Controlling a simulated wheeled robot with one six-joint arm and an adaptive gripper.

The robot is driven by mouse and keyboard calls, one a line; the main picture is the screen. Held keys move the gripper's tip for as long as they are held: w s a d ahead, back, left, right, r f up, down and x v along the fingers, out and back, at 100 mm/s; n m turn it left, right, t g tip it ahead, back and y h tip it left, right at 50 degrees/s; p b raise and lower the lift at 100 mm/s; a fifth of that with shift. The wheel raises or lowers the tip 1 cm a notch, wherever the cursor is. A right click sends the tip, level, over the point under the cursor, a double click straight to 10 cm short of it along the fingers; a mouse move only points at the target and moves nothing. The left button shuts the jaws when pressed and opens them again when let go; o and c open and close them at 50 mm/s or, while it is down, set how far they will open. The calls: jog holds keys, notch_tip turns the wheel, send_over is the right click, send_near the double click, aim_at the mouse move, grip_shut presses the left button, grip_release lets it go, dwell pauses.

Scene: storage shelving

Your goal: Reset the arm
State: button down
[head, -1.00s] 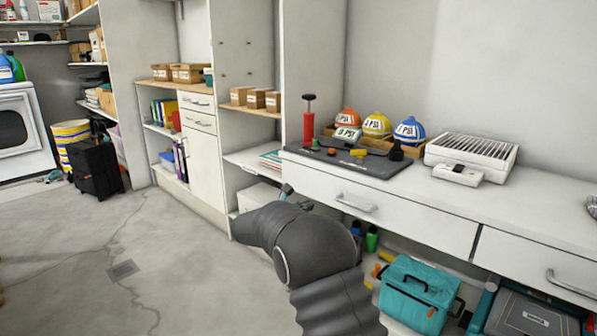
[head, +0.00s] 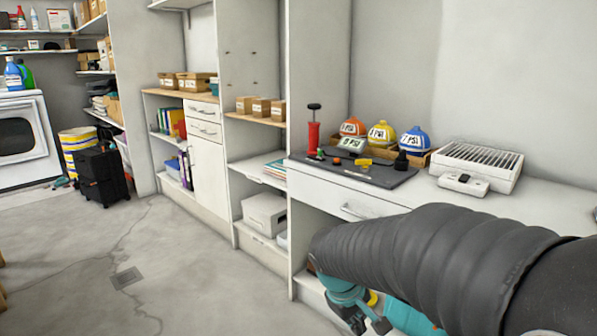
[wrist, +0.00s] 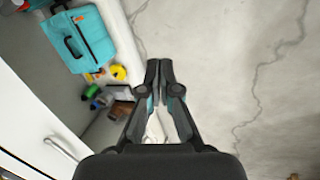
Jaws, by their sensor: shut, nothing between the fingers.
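My gripper (wrist: 159,68) shows in the wrist view with its two dark fingers together and nothing between them. It points down over the concrete floor (wrist: 225,60), beside the open lower shelf of the counter. In the head view my dark ribbed arm reaches in from the right edge, across the front of the counter. The arm's teal wrist part hangs low at the bottom of that view, and the fingertips are hard to make out there.
A white counter (head: 318,180) with a drawer stands close to my arm. A teal toolbox (wrist: 82,40) lies on the lower shelf. Floor at left is open, with a black case (head: 102,177) farther back.

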jog(key=s+d+r+m+t+y, duration=0.1)
jog(key=s+d+r+m+t, duration=0.1)
jog(key=s, duration=0.6)
jog(key=s+d+r+m+t+y, duration=0.1)
jog(key=s+r+m, duration=0.3)
jog(key=s, duration=0.5)
jog(key=shift+s+d+r+m+t+y, duration=0.15)
jog(key=shift+d+r+m+t+y, duration=0.2)
jog(key=shift+r+y, duration=0.5)
jog(key=shift+r, duration=0.1)
